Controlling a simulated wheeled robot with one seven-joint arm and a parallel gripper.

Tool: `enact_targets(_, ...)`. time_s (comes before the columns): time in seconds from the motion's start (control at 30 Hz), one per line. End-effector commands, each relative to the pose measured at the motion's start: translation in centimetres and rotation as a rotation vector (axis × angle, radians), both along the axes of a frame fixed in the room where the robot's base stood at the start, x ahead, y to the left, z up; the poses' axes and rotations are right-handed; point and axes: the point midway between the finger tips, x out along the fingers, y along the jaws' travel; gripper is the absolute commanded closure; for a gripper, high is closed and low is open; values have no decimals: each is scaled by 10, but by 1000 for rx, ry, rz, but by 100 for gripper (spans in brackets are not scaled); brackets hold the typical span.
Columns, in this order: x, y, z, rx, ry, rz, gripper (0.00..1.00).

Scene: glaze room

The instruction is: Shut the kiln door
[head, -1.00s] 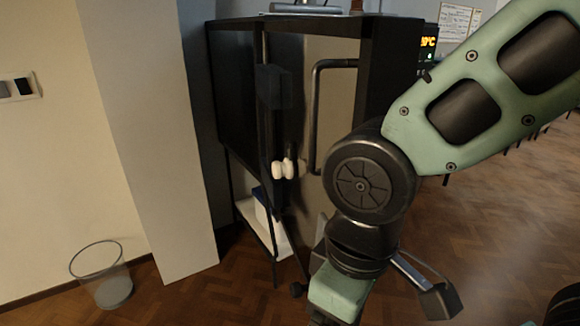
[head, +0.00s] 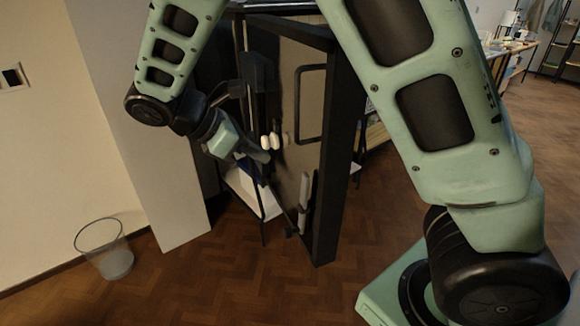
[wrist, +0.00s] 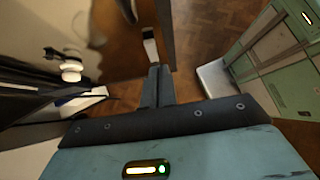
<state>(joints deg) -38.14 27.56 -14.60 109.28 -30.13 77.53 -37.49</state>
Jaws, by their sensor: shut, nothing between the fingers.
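The kiln (head: 220,62) is a dark cabinet on a stand, left of centre in the head view. Its door (head: 295,58) stands open, with a pale panel, a thick dark frame and a black loop handle (head: 297,105). White knobs (head: 271,141) stick out near the door's left side; they also show at the left in the wrist view (wrist: 70,70). My gripper (head: 262,156) is just below and left of the knobs in the head view. In the wrist view its fingers (wrist: 158,78) are together and empty; contact with the door cannot be told.
A wire waste bin (head: 104,250) stands on the floor at the left. A pale wall pillar (head: 150,180) is beside the kiln. A low white shelf (head: 255,195) sits under the kiln. Parquet floor is clear in front, and a table (head: 515,55) stands far right.

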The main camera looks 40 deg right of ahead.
Motion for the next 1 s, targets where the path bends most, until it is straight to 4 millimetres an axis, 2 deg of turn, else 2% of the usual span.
enact_targets(0.17,-4,-15,-12,-5,5,-1,100)
enact_targets(0.57,-18,-72,-66,-3,5,-3,100)
enact_targets(0.8,-25,-102,-66,0,1,-3,100)
enact_targets(1.0,-27,-109,-67,1,0,-1,100)
